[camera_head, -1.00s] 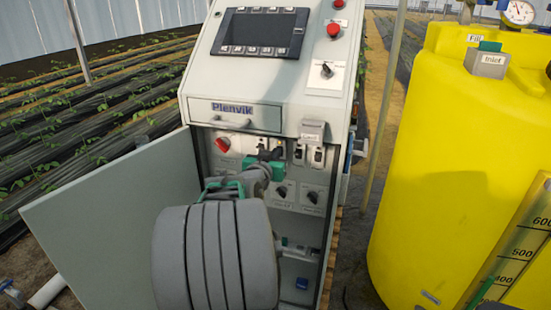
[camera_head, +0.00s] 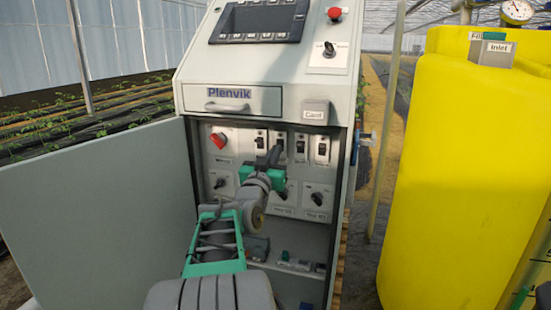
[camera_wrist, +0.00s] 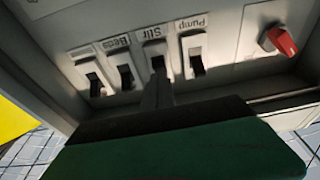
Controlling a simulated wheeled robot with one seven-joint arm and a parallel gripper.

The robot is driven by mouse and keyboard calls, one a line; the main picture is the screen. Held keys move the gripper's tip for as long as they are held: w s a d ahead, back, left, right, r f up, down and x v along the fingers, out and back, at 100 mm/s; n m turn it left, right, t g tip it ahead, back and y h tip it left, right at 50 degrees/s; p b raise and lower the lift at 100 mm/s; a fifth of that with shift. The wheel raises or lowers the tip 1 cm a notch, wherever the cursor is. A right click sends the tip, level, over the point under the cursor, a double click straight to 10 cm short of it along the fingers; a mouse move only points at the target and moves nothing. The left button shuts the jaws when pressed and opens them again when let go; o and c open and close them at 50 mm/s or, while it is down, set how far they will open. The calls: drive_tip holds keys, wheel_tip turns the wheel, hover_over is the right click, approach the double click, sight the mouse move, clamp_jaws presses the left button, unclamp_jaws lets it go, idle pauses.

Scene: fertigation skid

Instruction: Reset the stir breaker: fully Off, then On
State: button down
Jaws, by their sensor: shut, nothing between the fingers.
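The stir breaker (camera_wrist: 157,63) shows in the wrist view, upside down, in a row between the pump breaker (camera_wrist: 196,62) and the beds breaker (camera_wrist: 124,76). My gripper (camera_wrist: 158,92) is shut and empty, its narrow tip right at the stir breaker's switch. Contact cannot be made out. The tip hides part of the switch, so its position is unclear. In the head view my gripper (camera_head: 270,157) points into the open cabinet, just below the stir breaker (camera_head: 280,141), which it partly covers.
A red rotary knob (camera_head: 218,140) sits left of the breakers, and black selector knobs (camera_head: 318,199) sit below. The cabinet door (camera_head: 90,215) stands open at left. A card box (camera_head: 315,112) juts out above. A yellow tank (camera_head: 455,180) stands at right.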

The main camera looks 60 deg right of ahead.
drive_tip(key=r+v, duration=0.2)
drive_tip(key=v, duration=0.9)
drive_tip(key=shift+a+r, duration=0.5)
drive_tip(key=shift+r, duration=0.15)
drive_tip(key=shift+s+r, duration=0.1)
